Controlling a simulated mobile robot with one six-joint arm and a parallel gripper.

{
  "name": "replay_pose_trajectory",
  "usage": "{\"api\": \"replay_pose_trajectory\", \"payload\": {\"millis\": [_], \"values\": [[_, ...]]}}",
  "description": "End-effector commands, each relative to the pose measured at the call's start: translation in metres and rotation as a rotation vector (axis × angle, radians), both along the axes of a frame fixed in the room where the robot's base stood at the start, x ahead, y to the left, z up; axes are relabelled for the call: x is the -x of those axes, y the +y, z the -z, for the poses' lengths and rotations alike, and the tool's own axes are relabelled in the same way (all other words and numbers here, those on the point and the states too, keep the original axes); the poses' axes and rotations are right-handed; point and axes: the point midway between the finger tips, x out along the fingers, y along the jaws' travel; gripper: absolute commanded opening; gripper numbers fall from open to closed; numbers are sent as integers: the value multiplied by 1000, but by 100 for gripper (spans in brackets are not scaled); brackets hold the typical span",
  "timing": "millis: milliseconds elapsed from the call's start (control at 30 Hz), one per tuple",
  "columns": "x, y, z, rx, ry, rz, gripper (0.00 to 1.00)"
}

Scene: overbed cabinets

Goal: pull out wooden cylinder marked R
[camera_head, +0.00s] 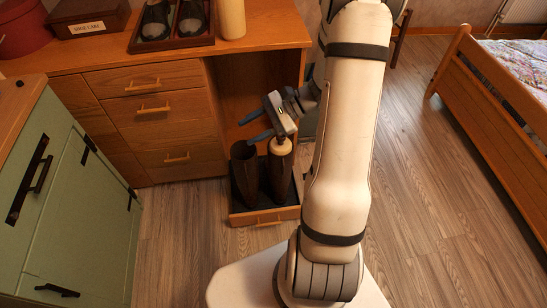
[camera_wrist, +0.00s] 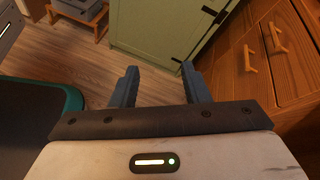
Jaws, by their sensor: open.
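A pale wooden cylinder (camera_head: 281,146) shows its rounded top in the mouth of the right one of two dark brown boots (camera_head: 277,178). No R mark is readable on it, and its lower part is hidden in the boot. The left boot (camera_head: 245,170) stands beside it, with no pale wood visible in it.
A wooden desk (camera_head: 140,52) with drawers stands behind and left of the boots. Another pale cylinder (camera_head: 231,18) stands on it beside a shoe tray (camera_head: 172,42). A green cabinet (camera_head: 75,215) is at left, a bed (camera_head: 500,85) at right. Floor right of my arm is clear.

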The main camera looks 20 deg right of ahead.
Motion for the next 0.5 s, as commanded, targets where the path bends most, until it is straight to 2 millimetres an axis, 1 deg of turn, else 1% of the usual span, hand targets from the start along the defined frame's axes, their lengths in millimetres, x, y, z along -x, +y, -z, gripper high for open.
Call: {"api": "replay_pose_trajectory", "payload": {"millis": [33,167,200,233,267,300,400,500], "values": [[-11,-14,35,-74,33,92,42],[-38,-53,93,-248,80,329,42],[-45,-67,112,-300,91,403,42],[-49,-77,126,-336,98,459,42],[-53,-88,140,-372,103,513,42],[-57,-103,159,-415,109,586,42],[-61,-135,201,-505,116,743,42],[-61,-159,232,-566,116,862,42]]}}
